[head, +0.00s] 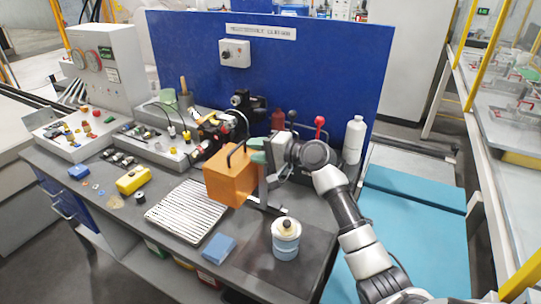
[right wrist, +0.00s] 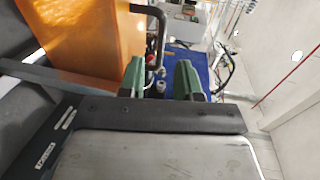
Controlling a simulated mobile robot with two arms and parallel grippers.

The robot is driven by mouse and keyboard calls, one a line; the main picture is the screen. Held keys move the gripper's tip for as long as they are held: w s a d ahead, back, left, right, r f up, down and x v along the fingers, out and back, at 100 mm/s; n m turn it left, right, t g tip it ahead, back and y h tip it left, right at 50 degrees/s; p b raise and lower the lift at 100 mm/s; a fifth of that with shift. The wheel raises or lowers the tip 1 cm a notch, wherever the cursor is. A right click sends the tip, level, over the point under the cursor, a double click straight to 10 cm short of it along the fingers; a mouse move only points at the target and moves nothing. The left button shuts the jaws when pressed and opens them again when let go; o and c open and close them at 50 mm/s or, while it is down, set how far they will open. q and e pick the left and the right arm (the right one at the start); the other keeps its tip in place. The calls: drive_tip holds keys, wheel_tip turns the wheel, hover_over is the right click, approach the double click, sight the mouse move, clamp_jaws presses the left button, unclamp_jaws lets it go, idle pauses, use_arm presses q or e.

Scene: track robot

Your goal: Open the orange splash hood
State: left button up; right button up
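The orange splash hood (head: 228,182) is a box-shaped cover on the machine at the middle of the bench, and it looks closed. A black bar handle (head: 236,153) stands on its top. My right gripper (head: 258,157) is beside the hood's upper right side, close to the handle. In the right wrist view the hood (right wrist: 95,35) fills the upper left. Its handle (right wrist: 159,42) reaches down close to the green fingers of my right gripper (right wrist: 160,78). The fingers are apart with a gap between them; I cannot tell whether they touch the handle. My left gripper is not in view.
A slatted metal tray (head: 187,211), a blue block (head: 219,248) and a round can (head: 286,240) are on the bench in front. A white bottle (head: 354,139) and a red-knobbed lever (head: 319,122) stand behind my right arm. A blue panel (head: 300,70) closes off the back.

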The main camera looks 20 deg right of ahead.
drive_tip(key=shift+b+v, duration=0.45)
drive_tip(key=shift+v, duration=1.95)
